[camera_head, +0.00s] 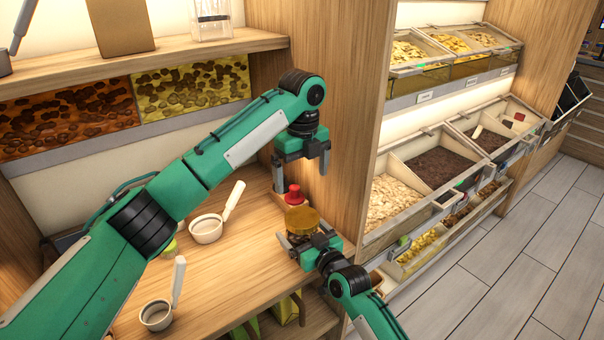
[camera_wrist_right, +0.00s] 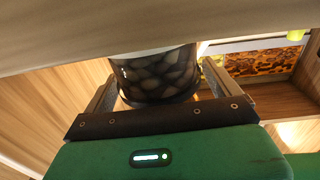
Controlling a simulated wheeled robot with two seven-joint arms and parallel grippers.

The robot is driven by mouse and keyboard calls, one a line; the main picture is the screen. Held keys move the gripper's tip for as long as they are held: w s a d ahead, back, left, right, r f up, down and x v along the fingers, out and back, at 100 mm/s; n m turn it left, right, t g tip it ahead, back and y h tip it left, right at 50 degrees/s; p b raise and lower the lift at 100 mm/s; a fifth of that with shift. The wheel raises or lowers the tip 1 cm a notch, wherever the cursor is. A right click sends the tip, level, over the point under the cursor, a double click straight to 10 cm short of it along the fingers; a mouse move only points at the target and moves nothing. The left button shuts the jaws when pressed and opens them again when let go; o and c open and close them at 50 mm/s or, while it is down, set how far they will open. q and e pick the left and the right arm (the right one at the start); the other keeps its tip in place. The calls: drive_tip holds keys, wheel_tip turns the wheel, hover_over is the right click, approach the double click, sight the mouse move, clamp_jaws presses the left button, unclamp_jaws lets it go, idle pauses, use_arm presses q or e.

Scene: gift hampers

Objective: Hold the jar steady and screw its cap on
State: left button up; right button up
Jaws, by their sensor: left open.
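The jar (camera_head: 301,222) stands near the right end of the wooden counter, showing a round amber-gold top in the head view. Whether that top is a cap or the jar's contents I cannot tell. In the right wrist view the jar (camera_wrist_right: 157,76) shows dark, rounded contents and sits between the fingers. My right gripper (camera_head: 309,243) is closed around the jar's side. My left gripper (camera_head: 302,170) is open and empty, pointing down above and behind the jar. A red knobbed piece (camera_head: 293,195), possibly the cap, sits below it, apart from its fingers.
A wooden panel (camera_head: 345,120) rises right beside both grippers. Two white-handled scoops (camera_head: 206,229) (camera_head: 157,316) lie on the counter to the left. A shelf (camera_head: 150,65) runs above the counter. Food bins (camera_head: 395,200) stand beyond the panel.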

drive_tip(key=v, duration=1.3)
drive_tip(key=shift+s+d+b, duration=0.2)
drive_tip(key=shift+s+b, duration=0.1)
drive_tip(key=shift+s, duration=0.05)
